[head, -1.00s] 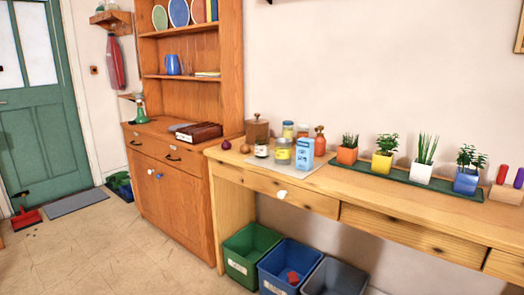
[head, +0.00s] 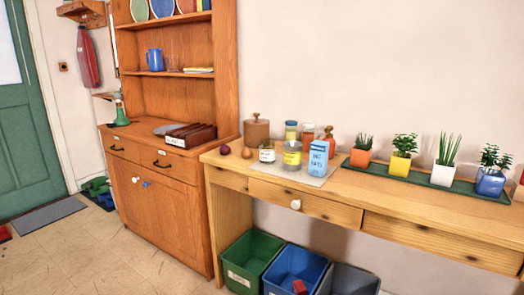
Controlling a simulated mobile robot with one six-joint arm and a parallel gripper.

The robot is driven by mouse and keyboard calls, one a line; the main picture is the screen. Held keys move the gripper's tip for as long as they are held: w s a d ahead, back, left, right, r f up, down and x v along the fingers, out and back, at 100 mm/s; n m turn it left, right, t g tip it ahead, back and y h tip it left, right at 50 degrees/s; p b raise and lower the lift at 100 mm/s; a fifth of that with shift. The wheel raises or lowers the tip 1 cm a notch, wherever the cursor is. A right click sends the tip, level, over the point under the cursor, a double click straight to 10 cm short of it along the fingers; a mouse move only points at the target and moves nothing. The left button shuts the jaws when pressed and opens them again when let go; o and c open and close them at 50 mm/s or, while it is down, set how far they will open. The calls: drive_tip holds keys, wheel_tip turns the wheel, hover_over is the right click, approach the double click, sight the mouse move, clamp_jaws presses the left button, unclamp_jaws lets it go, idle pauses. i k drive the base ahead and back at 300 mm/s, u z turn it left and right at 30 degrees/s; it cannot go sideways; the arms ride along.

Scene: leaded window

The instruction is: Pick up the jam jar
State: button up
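Several jars stand close together on the left part of the long wooden table (head: 420,212). At the front are a small jar with a pale label (head: 267,153) and a larger glass jar with a yellow label (head: 292,157). Behind them are a jar with a blue-grey lid (head: 291,131) and a jar with orange-brown contents (head: 308,132). The labels are too small to read, so I cannot tell which one is the jam jar. My gripper is not in view.
A blue and white carton (head: 318,159), an orange bottle (head: 329,141) and a wooden canister (head: 257,135) crowd the jars. An onion (head: 225,150) lies to the left. A tray of potted plants (head: 421,178) runs along the back. Bins (head: 248,257) stand below.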

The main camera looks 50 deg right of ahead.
sight(267, 145)
drive_tip(key=z, duration=0.05)
drive_tip(key=i, duration=1.15)
drive_tip(key=u, duration=0.3)
